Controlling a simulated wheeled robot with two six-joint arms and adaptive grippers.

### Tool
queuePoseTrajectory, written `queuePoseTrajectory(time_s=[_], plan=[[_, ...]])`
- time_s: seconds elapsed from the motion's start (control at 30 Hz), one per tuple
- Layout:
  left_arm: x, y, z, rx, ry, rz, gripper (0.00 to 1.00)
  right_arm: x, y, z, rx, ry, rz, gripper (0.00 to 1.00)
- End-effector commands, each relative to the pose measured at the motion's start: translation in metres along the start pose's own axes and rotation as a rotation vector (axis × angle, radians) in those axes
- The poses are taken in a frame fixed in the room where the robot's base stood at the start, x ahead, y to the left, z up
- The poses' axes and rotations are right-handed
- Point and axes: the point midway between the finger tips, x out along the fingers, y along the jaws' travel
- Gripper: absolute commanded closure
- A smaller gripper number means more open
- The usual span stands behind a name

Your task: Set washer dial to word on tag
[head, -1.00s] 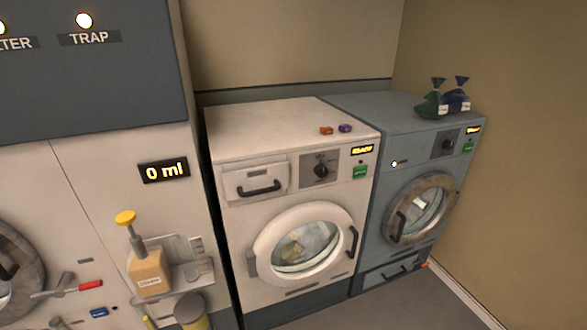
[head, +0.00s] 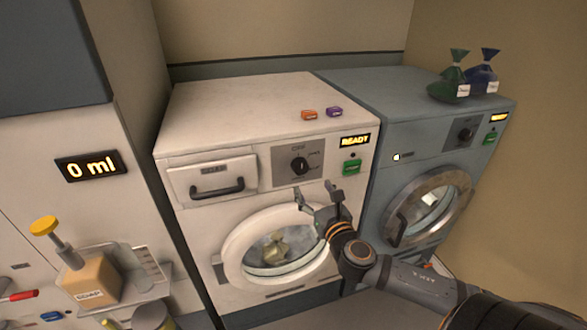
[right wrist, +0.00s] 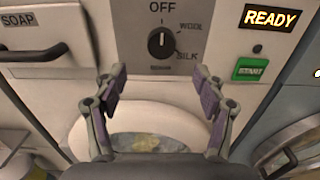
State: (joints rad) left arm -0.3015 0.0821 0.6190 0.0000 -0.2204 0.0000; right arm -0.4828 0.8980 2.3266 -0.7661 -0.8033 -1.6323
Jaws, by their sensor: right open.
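The white washer (head: 205,120) has a black dial (head: 299,166) on its grey panel. In the right wrist view the dial (right wrist: 162,42) has its white mark upward, toward OFF; WOOL and SILK are printed to its right. My right gripper (head: 317,190) is open and empty, just below the dial and in front of the washer. In the right wrist view its fingers (right wrist: 159,86) are apart below the dial, not touching it. A pale yellowish item (head: 275,248) lies behind the washer's round door glass. I cannot make out a readable tag on it. My left gripper is not in view.
The washer shows READY (head: 355,140) above a green START button (head: 351,167). Orange (head: 309,115) and purple (head: 334,111) small items lie on top. A blue-grey machine (head: 405,95) stands right, carrying green (head: 449,82) and blue (head: 482,78) tagged bags.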

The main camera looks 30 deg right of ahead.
Motion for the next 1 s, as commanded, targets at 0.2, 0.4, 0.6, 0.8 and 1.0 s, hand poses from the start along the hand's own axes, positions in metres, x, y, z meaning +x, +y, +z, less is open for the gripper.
queuePoseTrajectory(time_s=[0.2, 0.4, 0.6, 0.8, 1.0], plan=[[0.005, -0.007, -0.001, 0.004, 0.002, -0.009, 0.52, 0.036, -0.002, 0.001, 0.012, -0.004, -0.007, 0.29], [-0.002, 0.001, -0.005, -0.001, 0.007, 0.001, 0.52, 0.077, 0.000, 0.003, 0.013, -0.002, -0.003, 0.29], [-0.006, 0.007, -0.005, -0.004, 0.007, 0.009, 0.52, 0.099, 0.000, 0.001, 0.007, 0.000, -0.001, 0.29], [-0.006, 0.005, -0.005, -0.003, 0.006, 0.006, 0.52, 0.102, 0.000, -0.001, 0.005, 0.001, 0.001, 0.29], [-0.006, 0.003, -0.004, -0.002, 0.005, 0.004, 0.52, 0.102, 0.000, -0.001, 0.005, 0.001, 0.000, 0.43]])
